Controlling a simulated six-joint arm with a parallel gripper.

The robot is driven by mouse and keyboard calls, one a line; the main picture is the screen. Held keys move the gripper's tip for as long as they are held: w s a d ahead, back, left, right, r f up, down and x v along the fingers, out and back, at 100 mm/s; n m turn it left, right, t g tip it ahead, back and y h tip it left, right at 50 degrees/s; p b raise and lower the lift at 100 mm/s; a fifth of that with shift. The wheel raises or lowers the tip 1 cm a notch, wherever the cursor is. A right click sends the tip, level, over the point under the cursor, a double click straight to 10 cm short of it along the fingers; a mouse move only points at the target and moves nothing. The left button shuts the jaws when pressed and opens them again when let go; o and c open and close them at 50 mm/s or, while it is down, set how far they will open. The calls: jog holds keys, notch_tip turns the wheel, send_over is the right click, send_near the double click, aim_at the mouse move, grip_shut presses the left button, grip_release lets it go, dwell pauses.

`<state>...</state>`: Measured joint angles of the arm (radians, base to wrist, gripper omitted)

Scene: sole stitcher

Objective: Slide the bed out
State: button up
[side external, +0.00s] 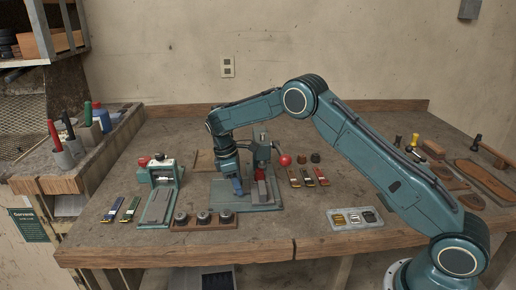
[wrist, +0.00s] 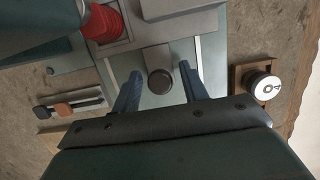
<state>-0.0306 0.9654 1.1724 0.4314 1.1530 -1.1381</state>
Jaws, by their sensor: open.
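The sole stitcher (side external: 262,160) stands mid-bench on a grey-green base plate (side external: 262,207), with a red part low at its front. In the wrist view, what looks like its bed, a pale grey slide (wrist: 152,56), lies between light rails and has a dark round knob (wrist: 159,82) at its near end. My gripper (side external: 238,190) points down over the left part of the base plate. In the wrist view my gripper (wrist: 160,74) has its blue fingers apart, one on each side of the knob. I cannot tell whether they touch it. A red cylinder (wrist: 103,22) sits at upper left.
A second small press (side external: 158,183) stands to the left. A wooden rack (side external: 204,219) with round dark pieces lies in front. Coloured strips (side external: 308,177) and a red ball (side external: 285,160) lie right of the stitcher. A white tray (side external: 355,218) lies front right.

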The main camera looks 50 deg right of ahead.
jog(key=shift+r, duration=3.05)
jog(key=shift+s+d, duration=0.3)
